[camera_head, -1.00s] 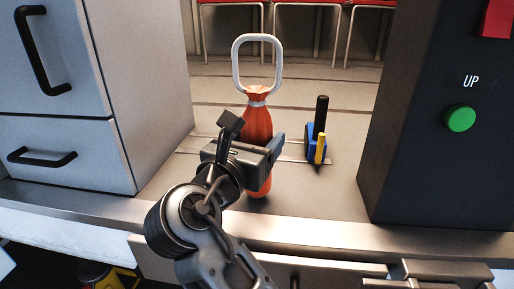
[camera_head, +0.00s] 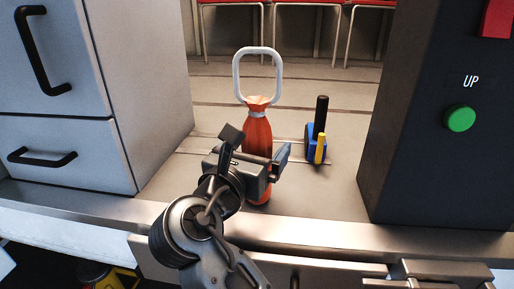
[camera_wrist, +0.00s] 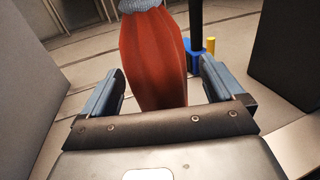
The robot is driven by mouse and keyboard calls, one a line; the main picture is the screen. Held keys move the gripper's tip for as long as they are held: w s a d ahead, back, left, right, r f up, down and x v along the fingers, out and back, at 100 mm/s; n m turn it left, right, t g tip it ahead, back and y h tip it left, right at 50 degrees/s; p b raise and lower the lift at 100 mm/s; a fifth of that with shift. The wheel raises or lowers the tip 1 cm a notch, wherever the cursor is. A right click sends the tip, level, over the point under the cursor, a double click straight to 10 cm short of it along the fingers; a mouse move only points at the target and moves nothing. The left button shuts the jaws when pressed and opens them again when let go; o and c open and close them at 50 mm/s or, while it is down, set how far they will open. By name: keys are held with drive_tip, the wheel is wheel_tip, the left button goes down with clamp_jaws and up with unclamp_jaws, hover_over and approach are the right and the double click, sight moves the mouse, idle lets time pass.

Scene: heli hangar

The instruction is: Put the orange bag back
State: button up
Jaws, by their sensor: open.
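The orange bag (camera_head: 257,135) stands upright on the grey surface, with a white loop handle (camera_head: 236,75) at its top. My gripper (camera_head: 266,160) is in front of the bag, and its body hides part of the bag's lower half. In the wrist view the bag (camera_wrist: 153,60) rises between the two blue-grey fingers of my gripper (camera_wrist: 168,90). The fingers are apart, with a gap visible beside the bag on each side. The bag's base is hidden behind the gripper's palm in the wrist view.
A blue and yellow tool (camera_head: 317,148) with a black handle stands right of the bag. A grey drawer cabinet (camera_head: 150,90) is at left. A dark box (camera_head: 425,150) with a green button (camera_head: 460,118) is at right. Red chairs (camera_head: 300,2) stand behind.

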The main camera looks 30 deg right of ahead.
drive_tip(key=shift+s+a+r, duration=0.1)
drive_tip(key=shift+a, duration=0.15)
drive_tip(key=v, duration=1.1)
drive_tip(key=shift+s, duration=0.25)
